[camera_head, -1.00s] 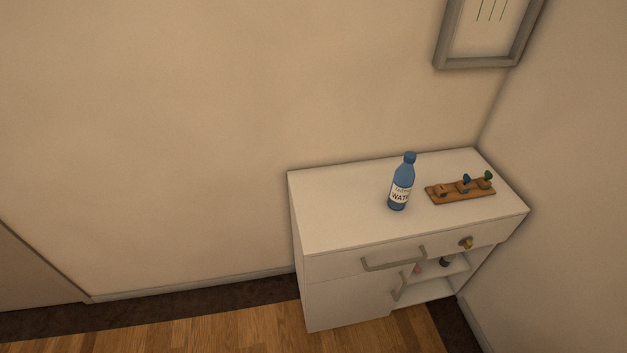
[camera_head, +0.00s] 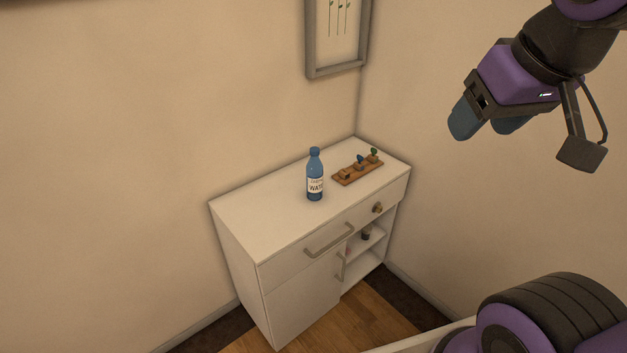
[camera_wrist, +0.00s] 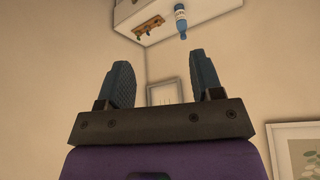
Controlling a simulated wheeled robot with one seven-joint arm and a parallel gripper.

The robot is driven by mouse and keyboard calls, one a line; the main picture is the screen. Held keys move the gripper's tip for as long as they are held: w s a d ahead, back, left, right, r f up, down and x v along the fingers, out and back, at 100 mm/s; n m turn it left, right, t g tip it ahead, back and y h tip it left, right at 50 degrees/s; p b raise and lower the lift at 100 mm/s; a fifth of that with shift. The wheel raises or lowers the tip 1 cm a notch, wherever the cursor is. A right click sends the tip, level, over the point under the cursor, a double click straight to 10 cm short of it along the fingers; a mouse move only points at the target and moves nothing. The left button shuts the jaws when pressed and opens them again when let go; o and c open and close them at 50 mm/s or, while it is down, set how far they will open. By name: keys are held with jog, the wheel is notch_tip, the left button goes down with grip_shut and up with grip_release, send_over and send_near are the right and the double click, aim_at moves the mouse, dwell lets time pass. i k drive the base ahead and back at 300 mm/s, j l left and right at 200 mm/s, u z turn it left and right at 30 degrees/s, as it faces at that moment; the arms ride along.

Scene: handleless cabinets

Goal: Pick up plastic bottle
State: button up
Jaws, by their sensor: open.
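The plastic bottle (camera_head: 315,176) is blue with a white "WATER" label and stands upright on top of a white cabinet (camera_head: 250,208). It also shows at the top of the wrist view (camera_wrist: 181,20), beyond my fingertips and apart from them. My gripper (camera_head: 490,122) is at the upper right of the head view, raised to the right of the cabinet. In the wrist view its two blue fingers (camera_wrist: 163,82) are spread apart with nothing between them.
A wooden board with small pegs (camera_head: 357,172) lies on the cabinet top, right of the bottle. The cabinet has a drawer handle (camera_head: 330,240) and open shelves (camera_head: 366,245). Walls stand behind and right. A framed picture (camera_head: 336,40) hangs above. The cabinet top's left part is clear.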

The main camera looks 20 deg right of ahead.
aim_at(315, 167)
jog(key=i+j+z, duration=0.35)
jog(key=j, duration=0.3)
jog(key=i+j+z, duration=0.15)
jog(key=j, duration=0.2)
jog(key=i+j+z, duration=0.2)
jog(key=j, duration=0.2)
jog(key=i+j+z, duration=0.15)
jog(key=j, duration=0.25)
jog(key=i+j+z, duration=0.2)
jog(key=j, duration=0.2)
jog(key=k, duration=0.1)
